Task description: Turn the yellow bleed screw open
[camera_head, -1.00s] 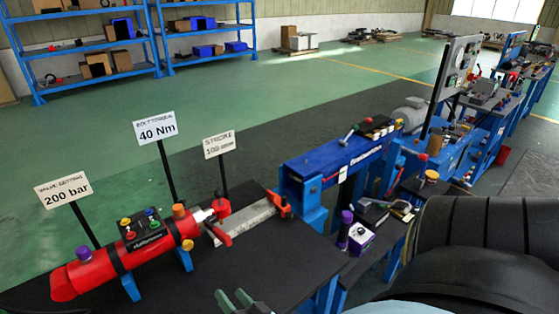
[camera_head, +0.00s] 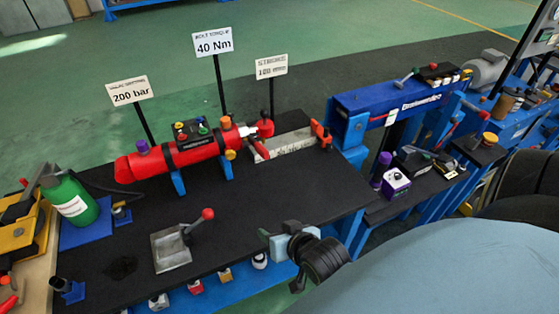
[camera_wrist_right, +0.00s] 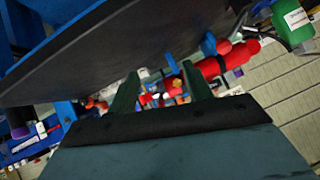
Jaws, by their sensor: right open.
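The red cylinder (camera_head: 195,153) lies across blue supports on the black bench. A small yellow knob (camera_head: 231,155), which looks like the bleed screw, sits low on its near side at the right end, below an orange knob (camera_head: 225,122). My right gripper (camera_head: 280,258) is open and empty, over the front edge of the bench, well to the near right of the cylinder. In the right wrist view its two green fingers (camera_wrist_right: 161,90) stand apart, with the red cylinder (camera_wrist_right: 212,68) farther off beyond them. My left gripper is not in view.
A metal plate with a red-knobbed lever (camera_head: 172,249) stands on the front of the bench. A green bottle (camera_head: 75,203) is at left. Upright signs (camera_head: 213,42) stand behind the cylinder. The bench between cylinder and lever is clear.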

